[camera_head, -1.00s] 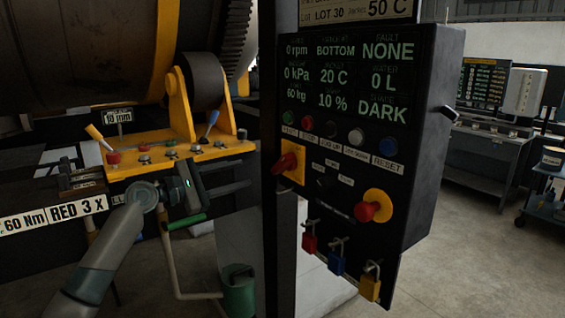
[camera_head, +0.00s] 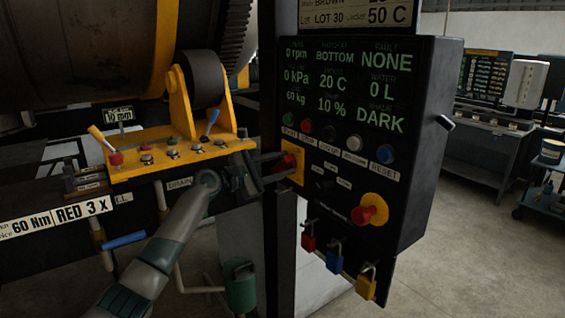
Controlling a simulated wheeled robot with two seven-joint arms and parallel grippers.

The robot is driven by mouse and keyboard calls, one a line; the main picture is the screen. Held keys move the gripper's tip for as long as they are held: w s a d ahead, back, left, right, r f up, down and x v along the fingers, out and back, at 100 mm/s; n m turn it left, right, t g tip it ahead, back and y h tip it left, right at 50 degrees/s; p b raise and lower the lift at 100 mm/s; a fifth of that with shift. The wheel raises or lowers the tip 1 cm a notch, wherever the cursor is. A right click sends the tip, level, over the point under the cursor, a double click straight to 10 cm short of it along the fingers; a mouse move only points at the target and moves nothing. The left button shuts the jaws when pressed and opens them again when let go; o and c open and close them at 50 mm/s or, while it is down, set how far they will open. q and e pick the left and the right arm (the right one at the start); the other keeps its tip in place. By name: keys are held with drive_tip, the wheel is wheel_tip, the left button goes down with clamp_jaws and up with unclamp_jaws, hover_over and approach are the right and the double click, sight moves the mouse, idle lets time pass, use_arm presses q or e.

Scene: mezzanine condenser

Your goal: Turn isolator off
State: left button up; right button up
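The isolator is a red rotary handle (camera_head: 286,162) on a yellow square plate (camera_head: 299,169), at the left edge of the black control panel (camera_head: 420,150). My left gripper (camera_head: 277,167) comes in from the left, in front of the dark post. Its two dark fingers are apart, one higher and one lower, with their tips at the red handle. I cannot tell whether they touch it. The fingers and their shade partly hide the handle, so its exact angle is unclear. The panel display shows 0 rpm, BOTTOM and DARK. My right gripper is not in view.
A red mushroom knob (camera_head: 371,210) on a yellow disc is on the panel's lower right. Red, blue and yellow padlocks (camera_head: 366,283) hang below. Push buttons sit above the isolator. A yellow lever bracket (camera_head: 170,155) stands left, close above my arm.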

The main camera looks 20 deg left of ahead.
use_arm(q)
drive_tip(key=shift+w, duration=0.1)
clamp_jaws()
drive_tip(key=shift+d+f, duration=0.1)
